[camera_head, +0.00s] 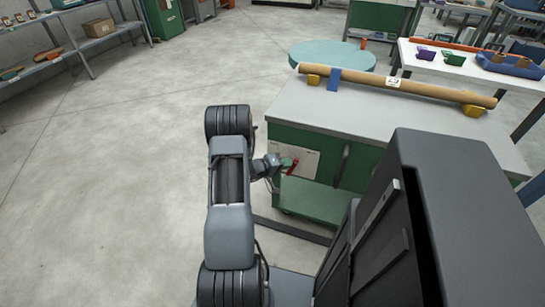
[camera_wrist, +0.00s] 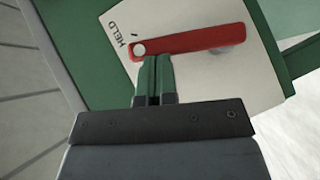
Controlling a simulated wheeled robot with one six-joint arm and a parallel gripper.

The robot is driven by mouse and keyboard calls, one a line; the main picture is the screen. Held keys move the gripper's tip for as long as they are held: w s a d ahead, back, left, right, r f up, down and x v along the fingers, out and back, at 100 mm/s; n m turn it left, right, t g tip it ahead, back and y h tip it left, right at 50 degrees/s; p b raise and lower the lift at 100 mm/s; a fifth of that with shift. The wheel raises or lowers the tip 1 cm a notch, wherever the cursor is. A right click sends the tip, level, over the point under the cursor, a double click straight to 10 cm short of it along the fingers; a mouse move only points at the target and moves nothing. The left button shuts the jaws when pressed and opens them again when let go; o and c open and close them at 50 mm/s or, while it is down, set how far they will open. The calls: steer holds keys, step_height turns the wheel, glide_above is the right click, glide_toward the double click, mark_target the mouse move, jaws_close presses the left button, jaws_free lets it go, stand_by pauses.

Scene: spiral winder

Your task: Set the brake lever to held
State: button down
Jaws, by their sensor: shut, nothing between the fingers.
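The red brake lever (camera_wrist: 195,42) lies on a pale plate (camera_wrist: 240,80) marked "HELD" near the lever's left end in the wrist view. A pale round cap sits on the lever's left end, and a grey round part shows under its right portion. My gripper (camera_wrist: 155,58) is shut and empty, its green fingertips just below the lever near the left end. I cannot tell whether they touch it. In the head view the lever (camera_head: 292,166) shows small and tilted on the front of the green cabinet, with my gripper (camera_head: 275,163) close at its left.
The green cabinet with a grey top (camera_head: 300,110) carries a long brown tube (camera_head: 400,87) on yellow rests. A dark handle stands right of the plate. A round teal table (camera_head: 332,56) is behind. Open floor (camera_head: 130,150) lies to the left.

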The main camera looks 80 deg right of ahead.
steer(key=shift+s+m+t+p, duration=0.6)
steer(key=shift+s+t+p, duration=0.1)
steer(key=shift+s+p, duration=0.35)
steer(key=shift+a, duration=0.1)
steer(key=w+a+r+p, duration=0.4)
steer(key=w+a+r, duration=0.2)
steer(key=w, duration=0.3)
steer(key=shift+w, duration=0.35)
steer(key=shift+a+r, duration=0.1)
stand_by(0.5)
